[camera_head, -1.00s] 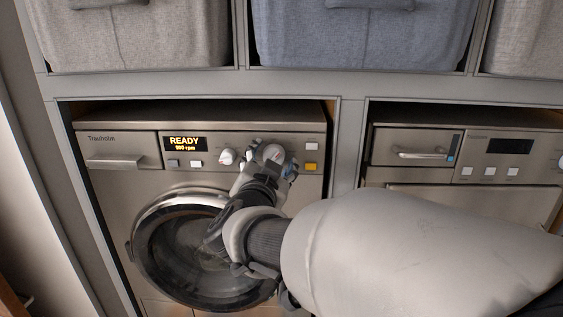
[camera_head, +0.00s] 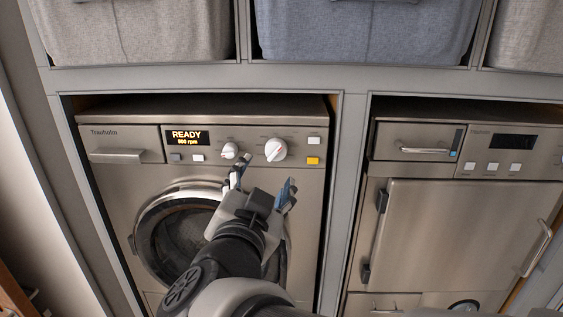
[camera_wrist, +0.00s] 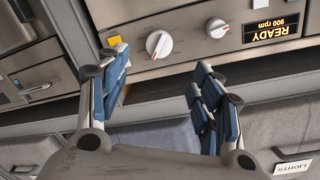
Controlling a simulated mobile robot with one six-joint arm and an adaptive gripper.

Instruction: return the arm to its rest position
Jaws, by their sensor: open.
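My gripper (camera_head: 264,185) is open and empty in front of the left washing machine (camera_head: 110,178), below its control panel. Its two blue-padded fingers are spread apart. In the wrist view my gripper (camera_wrist: 160,85) also shows open, with nothing between the fingers. The larger white dial (camera_head: 275,150) with a red mark is clear of the fingers, and it shows in the wrist view (camera_wrist: 159,44). The smaller dial (camera_head: 229,151) sits to its left, just above one fingertip. The display (camera_head: 187,138) reads READY and 900 rpm. My arm covers part of the round door (camera_head: 160,215).
A second appliance (camera_head: 460,220) with a square door stands at the right behind a grey divider (camera_head: 345,200). Grey (camera_head: 130,30) and blue (camera_head: 360,30) fabric bins sit on the shelf above. Open space lies in front of the right appliance.

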